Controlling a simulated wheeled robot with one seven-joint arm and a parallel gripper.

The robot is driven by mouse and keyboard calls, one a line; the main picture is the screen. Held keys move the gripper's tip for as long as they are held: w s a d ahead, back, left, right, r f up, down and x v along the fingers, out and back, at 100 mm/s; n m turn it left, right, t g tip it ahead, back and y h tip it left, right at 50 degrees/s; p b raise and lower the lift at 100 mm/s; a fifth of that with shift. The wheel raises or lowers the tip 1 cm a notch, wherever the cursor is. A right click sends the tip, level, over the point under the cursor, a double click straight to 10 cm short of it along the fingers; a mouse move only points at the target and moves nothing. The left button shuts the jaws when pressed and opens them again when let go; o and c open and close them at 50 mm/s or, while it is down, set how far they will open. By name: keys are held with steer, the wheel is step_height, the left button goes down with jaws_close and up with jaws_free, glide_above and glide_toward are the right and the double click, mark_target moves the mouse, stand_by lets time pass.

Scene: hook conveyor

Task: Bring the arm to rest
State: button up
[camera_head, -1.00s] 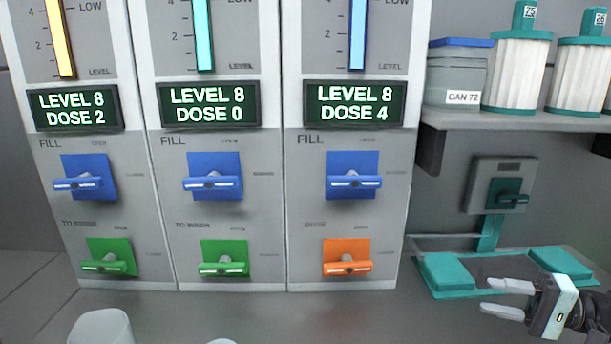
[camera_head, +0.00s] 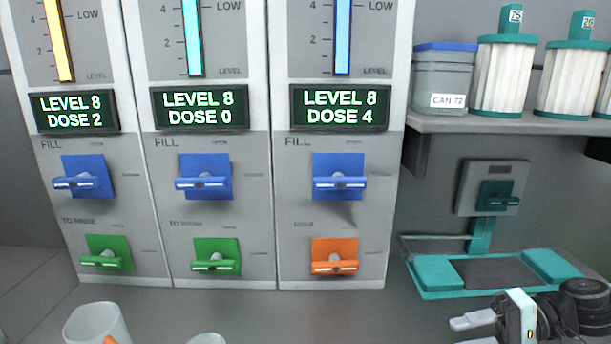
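My gripper (camera_head: 474,332) is at the lower right, low over the counter and in front of the teal-edged tray. Its two pale fingers point left and stand apart, with nothing seen between them. The lower finger is partly cut off by the bottom edge of the picture. My arm runs off to the right from it.
Three grey dispenser panels with blue fill handles (camera_head: 339,183), green handles (camera_head: 215,262) and an orange handle (camera_head: 334,263) stand behind. A teal tray (camera_head: 438,273) lies at the right under a shelf (camera_head: 510,124) with canisters. A white cup (camera_head: 95,325) is at lower left.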

steer(key=s+a+n+g+h, duration=0.1)
steer(key=s+a, duration=0.1)
steer(key=s+a+f+n+g+h, duration=0.1)
steer(key=s+a+g+h, duration=0.1)
steer(key=s+a+n+g+h+p, duration=0.1)
steer(key=s+a+g+h, duration=0.1)
steer(key=shift+s+f, duration=0.2)
steer(key=shift+f, duration=0.2)
steer(key=s+h, duration=0.1)
steer(key=s+a+r+n+g+h, duration=0.1)
steer(key=h, duration=0.1)
steer(key=s+n+h+p, duration=0.1)
steer(key=shift+s+a+r+h, duration=0.15)
steer(key=shift+s+a+h, duration=0.1)
steer(key=shift+a+h, duration=0.05)
steer(key=s+a+r+n+t+h+p, duration=0.1)
steer(key=s+a+r+n+t+h, duration=0.1)
steer(key=r, duration=0.5)
steer(key=s+a+r+n+t+h+p, duration=0.1)
steer(key=s+a+r+n+t+h, duration=0.1)
steer(key=r, duration=0.5)
steer(key=s+a+t, duration=0.1)
steer(key=s+a, duration=0.1)
steer(key=shift+s+h, duration=0.3)
steer(key=shift+a, duration=0.1)
